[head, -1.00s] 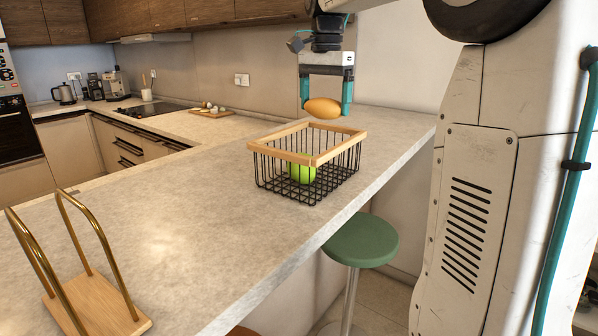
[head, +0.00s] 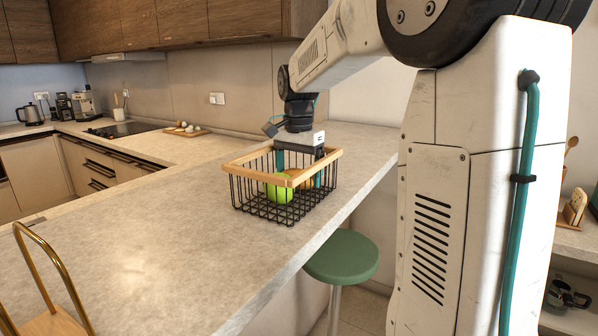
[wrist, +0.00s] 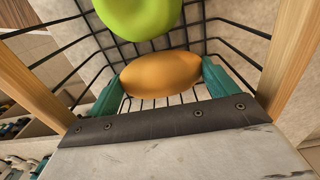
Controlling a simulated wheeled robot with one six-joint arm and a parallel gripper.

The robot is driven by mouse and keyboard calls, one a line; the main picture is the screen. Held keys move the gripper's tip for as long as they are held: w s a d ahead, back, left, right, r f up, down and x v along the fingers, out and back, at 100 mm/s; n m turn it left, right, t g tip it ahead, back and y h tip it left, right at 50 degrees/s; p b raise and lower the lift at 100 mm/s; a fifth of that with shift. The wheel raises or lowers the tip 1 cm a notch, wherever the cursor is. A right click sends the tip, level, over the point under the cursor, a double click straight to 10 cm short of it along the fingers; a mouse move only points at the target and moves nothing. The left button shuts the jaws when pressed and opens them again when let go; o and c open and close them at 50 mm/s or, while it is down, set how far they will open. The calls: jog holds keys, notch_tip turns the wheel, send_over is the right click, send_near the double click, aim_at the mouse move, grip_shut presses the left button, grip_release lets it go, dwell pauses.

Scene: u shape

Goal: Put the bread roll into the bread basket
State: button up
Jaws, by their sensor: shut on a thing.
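The bread roll (wrist: 161,75) is orange-brown and oval. It is between the teal fingers of my gripper (wrist: 160,88), which is shut on it. The bread basket (head: 243,165) is black wire with a light wooden rim and stands on the counter. In the head view my gripper (head: 299,170) reaches down inside the basket, and the roll (head: 300,177) shows partly behind the rim and wires. A green apple-like fruit (head: 279,190) lies in the basket beside the roll; it also shows in the wrist view (wrist: 138,14). Whether the roll touches the basket floor I cannot tell.
The basket stands near the right edge of the stone counter (head: 150,235), which is clear to its left. A brass and wood rack (head: 52,262) stands at the front left. A green stool (head: 342,257) is below the counter edge. A tray (head: 187,131) lies further back.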

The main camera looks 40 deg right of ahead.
aim_at(298, 170)
jog(key=o, duration=0.9)
jog(key=shift+f, duration=0.1)
notch_tip(298, 170, up, 12)
jog(key=shift+r, duration=0.15)
